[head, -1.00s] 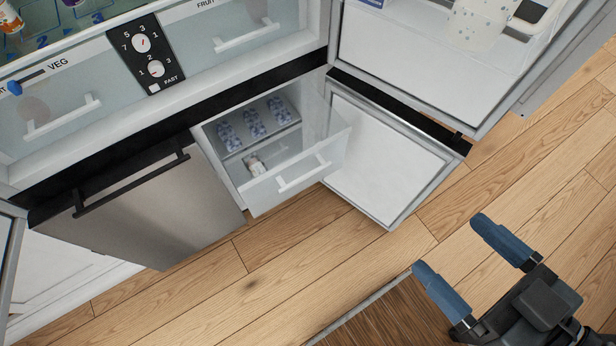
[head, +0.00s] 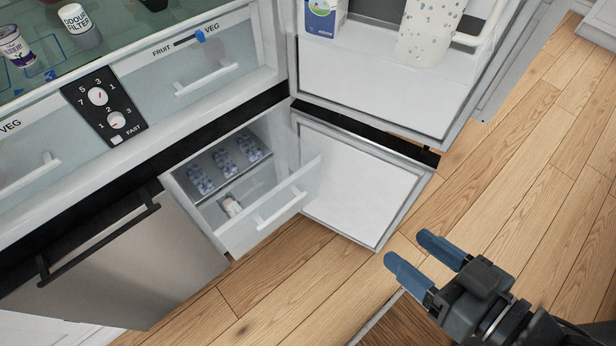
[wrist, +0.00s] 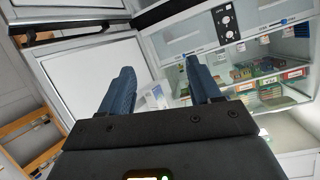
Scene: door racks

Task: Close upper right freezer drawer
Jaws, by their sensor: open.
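The upper right freezer drawer (head: 262,225) is pulled out, with a clear front and a white bar handle (head: 281,208). Inside it are several blue-and-white packs (head: 224,164) and a small item (head: 231,205). The right freezer door (head: 355,185) stands open beside the drawer. My gripper (head: 423,253) is open and empty, to the right of the drawer and apart from it, over the wooden floor. In the wrist view, my gripper's two blue fingers (wrist: 157,90) are spread with nothing held between them.
The closed left freezer door (head: 120,262) has a dark bar handle (head: 100,243). The fridge door above (head: 372,88) stands open, holding a carton and a spotted jug. A brown mat (head: 400,325) lies on the floor. Wooden floor (head: 480,190) is clear at right.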

